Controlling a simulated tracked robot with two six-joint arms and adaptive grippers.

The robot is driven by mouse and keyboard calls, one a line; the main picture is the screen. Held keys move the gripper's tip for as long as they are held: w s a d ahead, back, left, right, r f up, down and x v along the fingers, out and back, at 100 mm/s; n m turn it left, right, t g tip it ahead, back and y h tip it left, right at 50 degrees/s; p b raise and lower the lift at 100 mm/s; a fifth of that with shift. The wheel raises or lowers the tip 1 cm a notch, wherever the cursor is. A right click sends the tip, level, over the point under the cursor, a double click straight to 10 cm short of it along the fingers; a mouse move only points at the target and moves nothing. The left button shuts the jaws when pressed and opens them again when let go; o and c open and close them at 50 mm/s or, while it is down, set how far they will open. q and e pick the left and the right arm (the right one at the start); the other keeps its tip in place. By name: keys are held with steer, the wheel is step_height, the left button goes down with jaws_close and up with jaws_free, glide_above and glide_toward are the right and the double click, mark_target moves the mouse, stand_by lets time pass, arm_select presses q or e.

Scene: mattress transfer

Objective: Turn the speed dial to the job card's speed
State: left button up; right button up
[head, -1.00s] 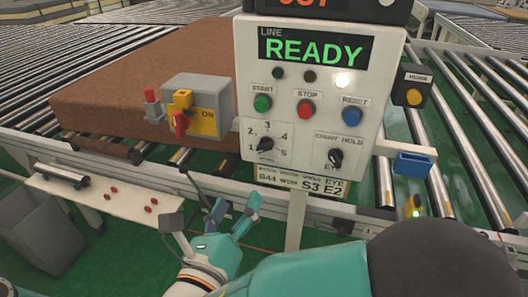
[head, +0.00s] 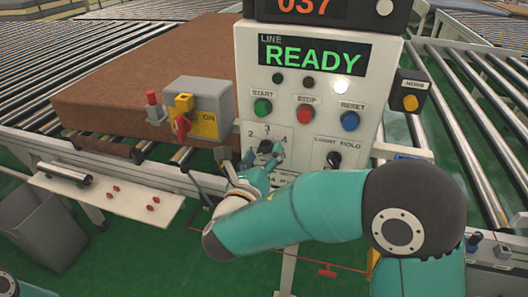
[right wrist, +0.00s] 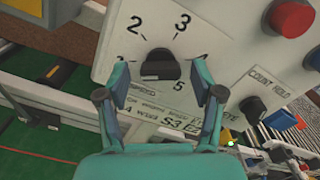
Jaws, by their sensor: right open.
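The black speed dial (head: 266,147) is on the lower left of the white control panel. In the right wrist view the dial (right wrist: 160,65) is in the middle, with 2, 3 and 5 readable around it; 1 and 4 are mostly covered by the fingers. I cannot tell which number it points to. My right gripper (head: 264,160) is open at the dial. Its fingers (right wrist: 161,76) stand on either side of the knob, apart from it. The job card (right wrist: 170,115) below the dial reads S3, with the rest partly hidden. My left gripper is out of view.
The START (head: 262,107), STOP (head: 305,113) and RESET (head: 349,121) buttons sit above the dial. The COUNT HOLD knob (head: 333,159) is close on the right. A brown mattress (head: 150,80) lies behind.

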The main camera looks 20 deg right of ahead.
steer(key=shift+w, duration=0.1)
steer(key=c, duration=1.1)
steer(key=shift+c, duration=0.2)
steer(key=m+b, duration=0.3)
steer(key=b, duration=0.1)
steer(key=m+b, duration=0.4)
steer(key=b, duration=0.1)
steer(key=m+b, duration=0.3)
steer(key=b, duration=0.2)
steer(key=shift+f+m, duration=0.35)
steer(key=shift+m, duration=0.05)
steer(key=m+b, duration=0.9)
steer(key=b, duration=0.2)
steer(key=shift+m, duration=0.4)
steer(key=shift+r+m+b, duration=0.15)
steer(key=shift+m+b, duration=1.05)
steer(key=shift+m, duration=0.4)
